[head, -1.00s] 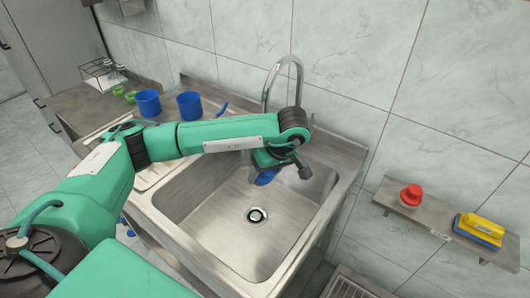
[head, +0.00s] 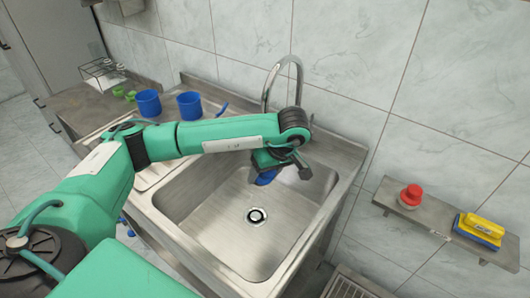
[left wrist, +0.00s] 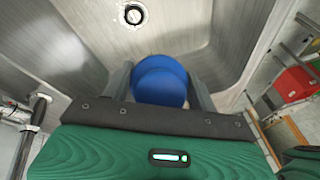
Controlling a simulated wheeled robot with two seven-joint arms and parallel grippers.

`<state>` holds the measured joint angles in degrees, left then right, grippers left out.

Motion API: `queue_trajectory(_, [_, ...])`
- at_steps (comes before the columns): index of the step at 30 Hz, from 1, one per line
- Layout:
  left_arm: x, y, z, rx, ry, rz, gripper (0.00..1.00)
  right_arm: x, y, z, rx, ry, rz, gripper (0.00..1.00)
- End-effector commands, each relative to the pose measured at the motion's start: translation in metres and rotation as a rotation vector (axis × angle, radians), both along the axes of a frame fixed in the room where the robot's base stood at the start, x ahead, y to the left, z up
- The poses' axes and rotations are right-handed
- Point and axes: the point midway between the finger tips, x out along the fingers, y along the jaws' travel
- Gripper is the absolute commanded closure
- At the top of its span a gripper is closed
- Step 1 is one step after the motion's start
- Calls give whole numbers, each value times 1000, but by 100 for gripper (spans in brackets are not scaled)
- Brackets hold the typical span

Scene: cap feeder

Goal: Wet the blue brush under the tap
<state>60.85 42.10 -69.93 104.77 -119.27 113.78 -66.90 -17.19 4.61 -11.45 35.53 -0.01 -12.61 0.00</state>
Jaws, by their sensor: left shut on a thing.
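My left gripper (head: 274,167) is over the sink basin, below and in front of the tap (head: 284,66). It is shut on the blue brush (head: 265,178), of which only a blue part shows under the gripper. In the left wrist view the brush (left wrist: 160,82) shows as a rounded blue shape between the two grey fingers. The tap is a tall curved chrome pipe at the back of the sink; my arm hides its outlet. I see no water stream. The steel sink (head: 215,205) has a round drain (head: 256,215). My right gripper is not in view.
Two blue cups (head: 148,103) (head: 189,105) stand on the counter left of the tap. A wall shelf (head: 440,228) at the right holds a red-topped item (head: 410,196) and a yellow-and-blue block (head: 480,229). The basin's front is clear.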

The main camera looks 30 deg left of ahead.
Motion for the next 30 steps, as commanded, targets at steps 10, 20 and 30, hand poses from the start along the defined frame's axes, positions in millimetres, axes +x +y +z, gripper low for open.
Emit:
queue_trajectory(10, [-25,-11,25,0,-2,-2,60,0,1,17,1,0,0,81])
queue_trajectory(20, [-42,-19,39,-1,-1,0,60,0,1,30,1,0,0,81])
queue_trajectory(30, [-43,-19,38,0,0,1,60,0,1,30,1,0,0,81])
